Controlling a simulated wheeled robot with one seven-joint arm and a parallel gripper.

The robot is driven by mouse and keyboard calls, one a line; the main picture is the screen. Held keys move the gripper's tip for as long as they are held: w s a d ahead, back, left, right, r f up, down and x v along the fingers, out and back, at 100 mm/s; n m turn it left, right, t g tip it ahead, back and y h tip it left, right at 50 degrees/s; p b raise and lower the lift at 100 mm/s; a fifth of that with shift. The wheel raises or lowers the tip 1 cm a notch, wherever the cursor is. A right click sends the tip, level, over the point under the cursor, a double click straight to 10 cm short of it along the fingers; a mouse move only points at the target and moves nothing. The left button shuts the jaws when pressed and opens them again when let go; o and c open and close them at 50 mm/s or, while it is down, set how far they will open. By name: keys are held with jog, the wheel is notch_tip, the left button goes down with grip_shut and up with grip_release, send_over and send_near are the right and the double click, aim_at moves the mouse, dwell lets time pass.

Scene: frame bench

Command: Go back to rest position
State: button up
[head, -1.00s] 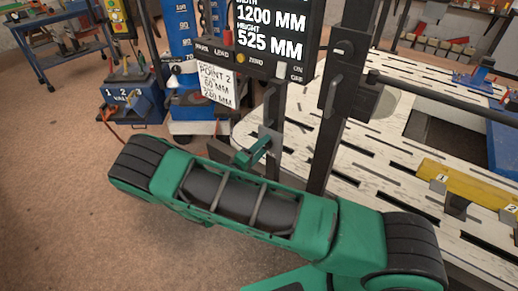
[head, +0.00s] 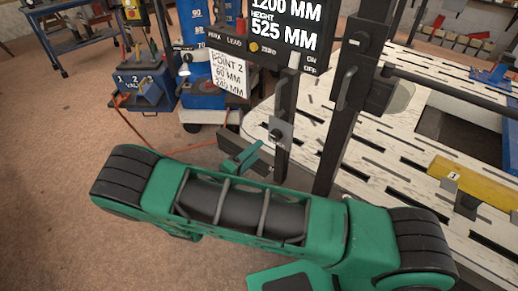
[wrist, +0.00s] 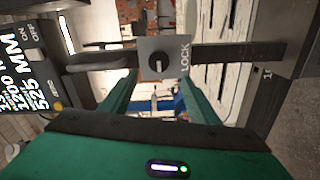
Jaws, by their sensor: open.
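My gripper (head: 242,158) shows as a green finger in the head view, beyond my green arm, low and left of the dark posts. In the wrist view, its two green fingers (wrist: 160,94) stand apart with nothing between them. Ahead of them is a grey lock plate (wrist: 165,62) marked LOCK, with a round black knob. The plate (head: 281,132) also shows in the head view on the thinner post, apart from the gripper.
A display box (head: 285,30) reading 525 MM stands above the gripper. The white slotted bench (head: 375,150) with a yellow beam (head: 465,178) is at right. A blue stand (head: 200,90) and a blue valve box (head: 140,88) stand behind. Brown floor (head: 60,130) is open at left.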

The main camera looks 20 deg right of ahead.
jog(key=shift+s+a, duration=0.1)
dwell(0.5)
jog(key=s+d+r+m+g+y, duration=0.3)
jog(key=d+r+m+g+y, duration=0.35)
jog(key=d, duration=0.65)
jog(key=s+d+r+n+y, duration=0.1)
jog(key=s+r+y, duration=0.3)
jog(key=s+r, duration=0.45)
jog(key=s+r+n+y, duration=0.1)
jog(key=s+r+y, duration=0.35)
jog(key=r, duration=0.65)
jog(key=s+d+f+m+g, duration=0.1)
jog(key=s+d+m+g, duration=0.1)
jog(key=s+d, duration=0.3)
jog(key=s+d+f+m+g, duration=0.1)
jog(key=s+d+m, duration=0.3)
jog(key=s, duration=0.8)
jog(key=shift+d+f+m+g, duration=0.2)
jog(key=shift+d+m+g, duration=0.25)
jog(key=shift+d, duration=0.8)
